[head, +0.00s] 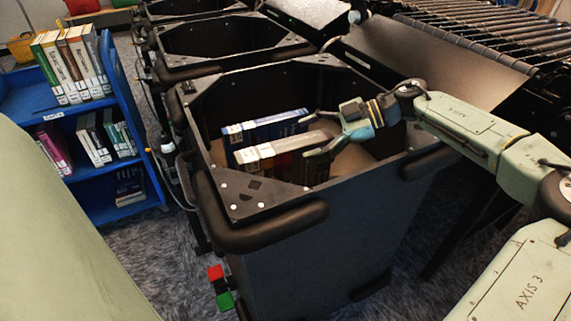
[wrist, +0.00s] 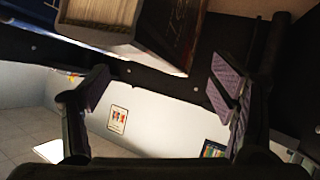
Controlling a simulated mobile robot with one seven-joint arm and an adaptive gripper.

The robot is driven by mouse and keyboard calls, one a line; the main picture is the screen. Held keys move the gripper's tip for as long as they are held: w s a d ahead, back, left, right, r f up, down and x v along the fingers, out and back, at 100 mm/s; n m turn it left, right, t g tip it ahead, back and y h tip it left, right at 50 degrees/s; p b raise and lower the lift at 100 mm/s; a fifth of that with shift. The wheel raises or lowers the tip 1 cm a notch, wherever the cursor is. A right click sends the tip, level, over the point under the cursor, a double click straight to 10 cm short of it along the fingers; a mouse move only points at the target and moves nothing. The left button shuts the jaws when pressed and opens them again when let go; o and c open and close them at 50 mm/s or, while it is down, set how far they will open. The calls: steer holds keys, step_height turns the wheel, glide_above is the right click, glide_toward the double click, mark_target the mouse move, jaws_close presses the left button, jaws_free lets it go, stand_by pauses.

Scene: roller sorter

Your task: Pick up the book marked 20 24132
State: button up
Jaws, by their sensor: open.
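Several books lie in the near black bin (head: 262,214). A blue book (head: 270,128) with white labels on its spine lies along the far side of the pile. A pale book (head: 280,147) lies in front of it, and darker books show partly below. I cannot read any label, so I cannot tell which book is marked 20 24132. My gripper (head: 308,134) is open above the right end of the books, with its fingers apart. In the wrist view, the open fingers (wrist: 160,92) have nothing between them; a book's page edges (wrist: 97,14) show beyond them at the top.
A blue shelf cart (head: 78,112) with several upright books stands at the left. More black bins (head: 228,38) stand behind the near one. A roller conveyor (head: 480,35) with a sloping chute is at the back right. The near bin's walls surround my gripper.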

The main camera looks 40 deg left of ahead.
mark_target(299, 142)
steer(key=p+x, duration=0.1)
steer(key=x, duration=0.3)
steer(key=shift+s+a+f, duration=0.15)
steer(key=shift+s, duration=0.05)
jaws_close()
stand_by(0.9)
